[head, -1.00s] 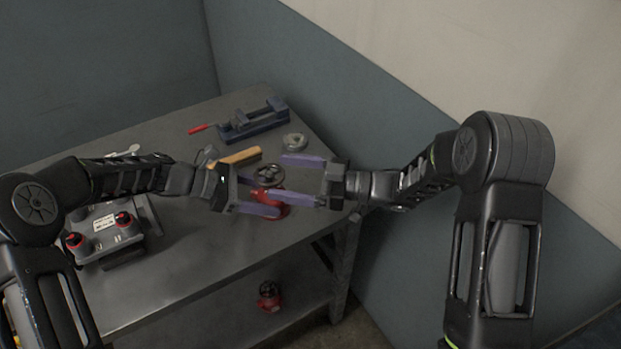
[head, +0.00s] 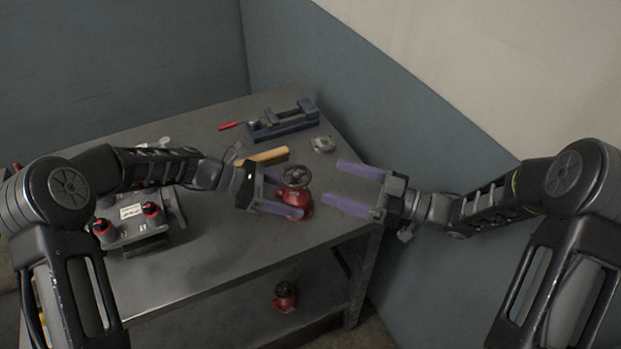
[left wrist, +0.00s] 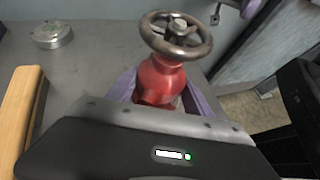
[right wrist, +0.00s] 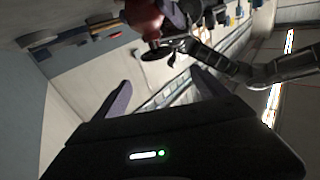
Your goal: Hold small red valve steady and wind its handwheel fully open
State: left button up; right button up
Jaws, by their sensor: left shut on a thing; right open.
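The red valve (head: 299,203) stands upright on the workbench near its right edge, its dark handwheel (head: 293,175) on top. My left gripper (head: 287,195) is shut on the valve's red body below the wheel. In the left wrist view the body (left wrist: 160,82) sits between the purple fingers, with the handwheel (left wrist: 176,36) clear above. My right gripper (head: 333,184) is open and empty, to the right of the handwheel and apart from it. In the right wrist view the handwheel (right wrist: 165,48) shows beyond the open fingers, near the top.
A wooden-handled tool (head: 262,158) lies just behind my left gripper. A blue vise (head: 285,128) and a round metal part (head: 322,144) lie farther back. A grey unit with red-topped knobs (head: 135,222) stands at left. Another red valve (head: 286,298) sits on the lower shelf.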

aim_at(296, 178)
jog(key=s+m+t+h, duration=0.1)
jog(key=t, duration=0.1)
jog(key=s+a+f+m+t+h, duration=0.1)
jog(key=s+t+h, duration=0.1)
jog(key=s+f+m+t+h, duration=0.1)
jog(key=m+t+h, duration=0.1)
jog(key=shift+s+a+f, duration=0.15)
jog(key=shift+s+a, duration=0.1)
jog(key=shift+s, duration=0.05)
jog(key=x, duration=1.2)
jog(key=shift+a, duration=0.15)
jog(key=c, duration=1.4)
